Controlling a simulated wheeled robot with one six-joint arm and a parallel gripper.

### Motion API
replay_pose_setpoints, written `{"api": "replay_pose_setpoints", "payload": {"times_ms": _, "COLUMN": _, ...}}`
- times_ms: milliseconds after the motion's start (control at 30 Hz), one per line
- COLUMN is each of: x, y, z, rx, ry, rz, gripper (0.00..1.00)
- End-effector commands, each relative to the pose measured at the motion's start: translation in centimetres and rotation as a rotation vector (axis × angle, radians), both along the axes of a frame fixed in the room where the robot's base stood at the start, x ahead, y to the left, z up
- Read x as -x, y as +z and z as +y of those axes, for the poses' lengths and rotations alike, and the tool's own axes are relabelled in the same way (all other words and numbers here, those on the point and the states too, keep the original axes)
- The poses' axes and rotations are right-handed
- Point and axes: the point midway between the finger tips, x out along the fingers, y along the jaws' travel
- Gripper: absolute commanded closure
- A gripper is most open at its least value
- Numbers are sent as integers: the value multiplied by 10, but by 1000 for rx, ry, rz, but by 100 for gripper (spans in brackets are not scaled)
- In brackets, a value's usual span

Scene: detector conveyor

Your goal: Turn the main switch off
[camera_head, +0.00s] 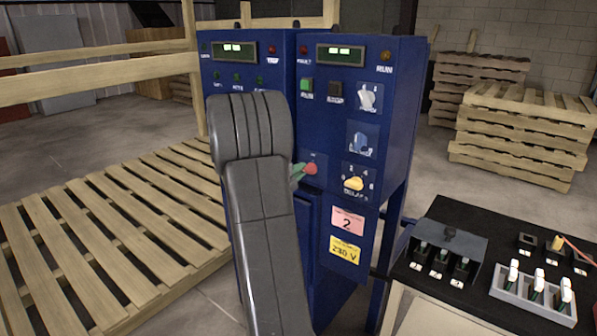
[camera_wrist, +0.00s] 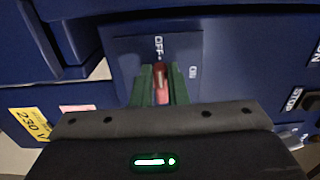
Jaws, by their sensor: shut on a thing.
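The main switch is a red handle (camera_wrist: 161,84) on a square blue plate on the cabinet. In the wrist view it stands in line with the "OFF" label, with another label, apparently "ON", to its right. The red handle also shows in the head view (camera_head: 311,169), low on the cabinet front. My gripper (camera_wrist: 162,76) has its two green fingers on either side of the handle, shut on it. In the head view my gripper (camera_head: 298,173) is mostly hidden behind my grey arm, with only a green fingertip showing beside the handle.
The blue cabinet (camera_head: 375,95) carries a white knob (camera_head: 369,97), a blue knob (camera_head: 361,141), a yellow knob (camera_head: 353,184) and push buttons. A black bench (camera_head: 455,212) with switches stands at right. Pallets (camera_head: 525,130) lie behind and at left.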

Motion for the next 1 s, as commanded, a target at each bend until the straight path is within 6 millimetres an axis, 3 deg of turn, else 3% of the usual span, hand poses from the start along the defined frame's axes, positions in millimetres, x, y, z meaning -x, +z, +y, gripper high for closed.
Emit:
{"api": "replay_pose_setpoints", "payload": {"times_ms": 333, "x": 0, "y": -1, "z": 0, "rx": 3, "ry": 1, "rz": 4, "gripper": 100}}
{"api": "replay_pose_setpoints", "payload": {"times_ms": 367, "x": 0, "y": -1, "z": 0, "rx": 3, "ry": 1, "rz": 4, "gripper": 84}}
{"api": "replay_pose_setpoints", "payload": {"times_ms": 467, "x": 0, "y": -1, "z": 0, "rx": 3, "ry": 1, "rz": 4, "gripper": 65}}
{"api": "replay_pose_setpoints", "payload": {"times_ms": 800, "x": 2, "y": -1, "z": 2, "rx": 3, "ry": 1, "rz": 2, "gripper": 65}}
{"api": "replay_pose_setpoints", "payload": {"times_ms": 1000, "x": 25, "y": -1, "z": 19, "rx": 2, "ry": 4, "rz": 3, "gripper": 65}}
